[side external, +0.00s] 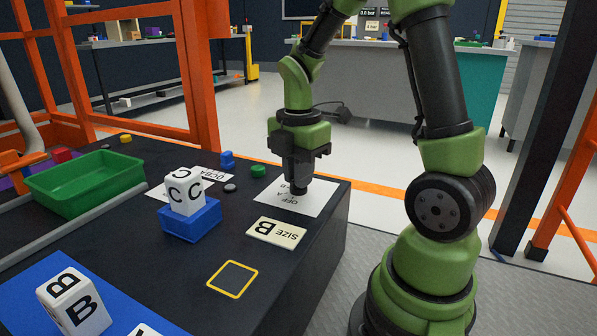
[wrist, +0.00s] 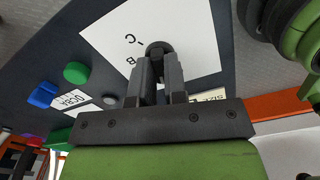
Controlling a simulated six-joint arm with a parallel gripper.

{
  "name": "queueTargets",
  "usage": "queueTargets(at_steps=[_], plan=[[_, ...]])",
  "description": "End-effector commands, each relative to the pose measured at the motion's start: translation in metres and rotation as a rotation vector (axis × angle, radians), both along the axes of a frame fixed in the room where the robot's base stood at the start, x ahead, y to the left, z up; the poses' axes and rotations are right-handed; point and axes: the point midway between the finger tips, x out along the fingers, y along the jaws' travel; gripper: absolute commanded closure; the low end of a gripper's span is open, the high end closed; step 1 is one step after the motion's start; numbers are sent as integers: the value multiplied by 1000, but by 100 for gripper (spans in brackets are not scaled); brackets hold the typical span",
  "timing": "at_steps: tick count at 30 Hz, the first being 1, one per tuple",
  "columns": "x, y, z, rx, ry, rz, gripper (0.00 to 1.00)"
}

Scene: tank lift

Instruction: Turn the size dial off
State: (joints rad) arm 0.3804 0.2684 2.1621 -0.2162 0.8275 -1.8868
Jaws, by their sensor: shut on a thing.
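The size dial (wrist: 157,47) is a dark round knob on a white card lettered with OFF and A in the side view and with B and C in the wrist view. My gripper (side external: 299,181) points straight down over the card (side external: 318,200), with its fingers shut on the dial. In the wrist view the two fingers (wrist: 158,66) stand on either side of the knob. They hide part of it, and its pointer setting cannot be read. A cream plate (side external: 276,233) reading SIZE B lies in front of the card.
A white C block (side external: 185,188) sits in a blue holder (side external: 190,222) left of the card. A green button (side external: 258,171) and blue knob (side external: 227,160) stand nearby. A green tray (side external: 84,184) is at the left. A B block (side external: 75,301) stands at front left. A yellow-outlined square (side external: 233,278) is empty.

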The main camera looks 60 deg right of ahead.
Motion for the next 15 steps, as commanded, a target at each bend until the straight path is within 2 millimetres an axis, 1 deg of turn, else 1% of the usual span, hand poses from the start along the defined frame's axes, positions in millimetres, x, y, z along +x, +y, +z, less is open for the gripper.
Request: queueTargets(at_steps=[6,15], plan=[[0,0,1,0,-1,150,100],[0,0,1,0,-1,268,100]])
